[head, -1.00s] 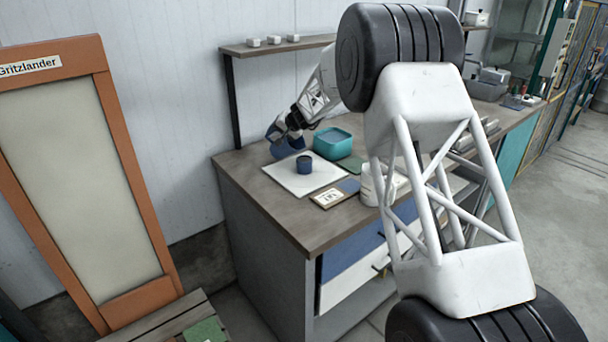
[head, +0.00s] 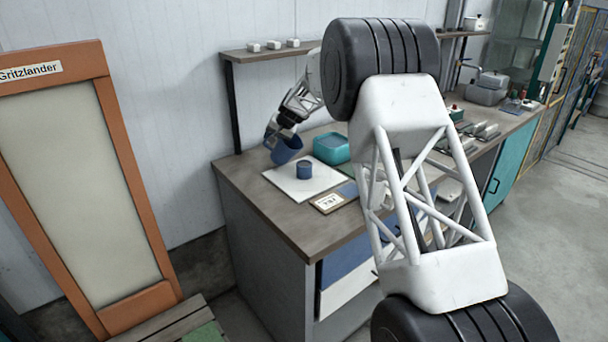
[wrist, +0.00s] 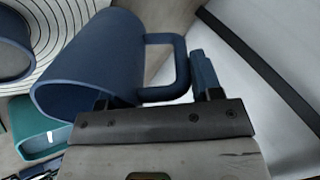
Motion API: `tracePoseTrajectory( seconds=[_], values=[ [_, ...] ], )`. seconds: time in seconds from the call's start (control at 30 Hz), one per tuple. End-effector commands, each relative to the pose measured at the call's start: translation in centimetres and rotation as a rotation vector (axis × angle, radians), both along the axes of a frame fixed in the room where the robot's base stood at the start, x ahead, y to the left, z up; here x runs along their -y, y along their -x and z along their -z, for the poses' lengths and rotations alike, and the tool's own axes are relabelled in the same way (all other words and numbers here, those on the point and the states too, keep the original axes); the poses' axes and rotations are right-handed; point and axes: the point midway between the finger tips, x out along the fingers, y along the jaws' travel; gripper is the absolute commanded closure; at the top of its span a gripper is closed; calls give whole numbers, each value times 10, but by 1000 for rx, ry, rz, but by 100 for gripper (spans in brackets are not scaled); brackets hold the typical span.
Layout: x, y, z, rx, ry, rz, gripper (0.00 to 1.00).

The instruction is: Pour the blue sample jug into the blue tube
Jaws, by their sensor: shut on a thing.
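The blue sample jug (head: 287,150) is held tilted over the back left of the white mat, just beyond the blue tube. My gripper (head: 273,133) is shut on the jug's handle, which shows in the wrist view (wrist: 178,68). There the jug's body (wrist: 100,58) lies slanted with its open mouth toward the lower left; I cannot tell whether anything is left inside. The short blue tube (head: 304,170) stands upright on the mat, apart from the jug. Part of a round blue rim with grey inside, likely the tube (wrist: 12,48), shows at the wrist view's left edge.
The white mat (head: 283,184) lies on the bench (head: 262,205). A teal tub (head: 332,150) stands right of the jug, and a small framed readout (head: 328,203) lies in front. A shelf (head: 285,53) hangs behind. My arm hides part of the bench's right side.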

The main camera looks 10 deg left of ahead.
Motion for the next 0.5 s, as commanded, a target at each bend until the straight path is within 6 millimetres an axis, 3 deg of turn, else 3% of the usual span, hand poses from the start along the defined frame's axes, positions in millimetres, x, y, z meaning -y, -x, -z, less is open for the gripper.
tracePoseTrajectory(
  seconds=[0.5],
  values=[
    [-20, -11, 5, -85, 145, -4, 91]
  ],
)
